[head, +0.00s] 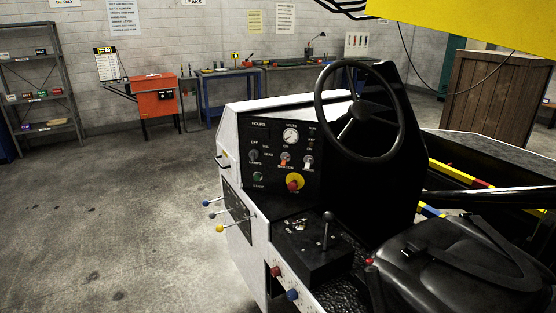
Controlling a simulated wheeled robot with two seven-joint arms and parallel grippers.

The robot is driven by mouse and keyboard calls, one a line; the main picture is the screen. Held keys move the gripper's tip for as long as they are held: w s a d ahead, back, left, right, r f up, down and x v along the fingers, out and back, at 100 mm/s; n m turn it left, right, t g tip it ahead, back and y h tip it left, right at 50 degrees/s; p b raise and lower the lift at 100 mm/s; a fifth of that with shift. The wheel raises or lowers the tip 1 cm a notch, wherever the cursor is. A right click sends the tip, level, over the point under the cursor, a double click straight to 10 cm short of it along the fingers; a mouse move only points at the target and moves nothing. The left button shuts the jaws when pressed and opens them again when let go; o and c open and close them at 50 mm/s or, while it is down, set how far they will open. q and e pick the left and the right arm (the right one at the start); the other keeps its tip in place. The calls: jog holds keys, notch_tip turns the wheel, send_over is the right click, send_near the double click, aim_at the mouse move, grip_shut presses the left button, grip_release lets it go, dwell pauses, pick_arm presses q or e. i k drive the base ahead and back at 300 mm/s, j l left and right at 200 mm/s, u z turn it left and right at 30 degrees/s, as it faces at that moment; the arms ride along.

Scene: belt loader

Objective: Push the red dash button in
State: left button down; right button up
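The red dash button (292,186) is a round red knob on a yellow surround (296,180). It sits low on the right part of the black dash panel (270,160), left of the steering wheel. I cannot tell from this angle whether it is in or out. Above it are a round gauge (290,137), an orange-lit switch (285,159) and a pale switch (308,162). To its left are a dark rotary knob (254,154) and a small green button (257,177). Neither of my grippers shows in the head view.
The steering wheel (317,113) stands right of the panel. A black lever (327,230) rises from the console below the button. The black seat (460,265) fills the lower right. Levers with coloured knobs (219,228) stick out at the left side. The floor at left is clear.

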aim_at(293, 186)
jog(key=i+j+u, duration=0.15)
jog(key=i+j, duration=0.65)
